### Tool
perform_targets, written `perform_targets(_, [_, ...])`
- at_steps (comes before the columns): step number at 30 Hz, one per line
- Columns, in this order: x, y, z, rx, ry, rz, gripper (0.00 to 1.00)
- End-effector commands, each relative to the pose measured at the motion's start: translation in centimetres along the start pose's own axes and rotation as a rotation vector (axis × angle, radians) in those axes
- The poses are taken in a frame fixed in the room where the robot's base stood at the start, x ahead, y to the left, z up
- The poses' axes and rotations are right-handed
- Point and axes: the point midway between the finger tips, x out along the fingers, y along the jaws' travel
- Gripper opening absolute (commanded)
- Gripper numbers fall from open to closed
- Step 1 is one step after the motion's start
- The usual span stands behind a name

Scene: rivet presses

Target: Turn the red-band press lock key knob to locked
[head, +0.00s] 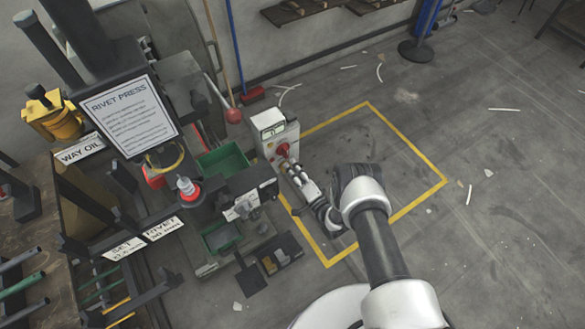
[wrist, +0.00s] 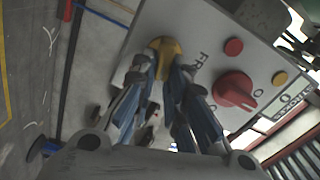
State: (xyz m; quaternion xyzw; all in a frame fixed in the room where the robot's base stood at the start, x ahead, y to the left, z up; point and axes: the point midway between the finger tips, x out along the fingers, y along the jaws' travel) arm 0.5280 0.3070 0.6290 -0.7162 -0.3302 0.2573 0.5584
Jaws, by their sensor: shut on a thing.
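The grey control box (head: 270,128) stands beside the rivet press. In the wrist view, its light front panel (wrist: 205,45) carries a yellow knob (wrist: 164,46) and a large red rotary knob (wrist: 234,91). My gripper (wrist: 166,75) has its fingers on both sides of the yellow knob and is shut on it. The fingertips partly hide the knob and any marks around it, so its setting cannot be read. In the head view, my gripper (head: 288,166) is against the box just below the red knob (head: 283,149). A red band (head: 188,192) shows on the press.
The press (head: 105,55) with its "RIVET PRESS" sign (head: 130,117) stands left of the box. A lever with a red ball (head: 233,115) is close behind the box. Green bins (head: 222,160) are left of it. The yellow-outlined floor area (head: 410,150) to the right is clear apart from my arm.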

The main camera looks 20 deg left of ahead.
Motion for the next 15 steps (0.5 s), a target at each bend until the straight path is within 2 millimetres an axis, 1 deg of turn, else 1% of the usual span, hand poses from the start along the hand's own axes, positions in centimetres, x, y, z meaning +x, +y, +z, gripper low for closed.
perform_targets(6, [-0.1,0.38,0.12,0.142,-0.001,0.003,0.0])
perform_targets(15, [-0.09,0.53,0.16,0.244,-0.001,0.003,0.0])
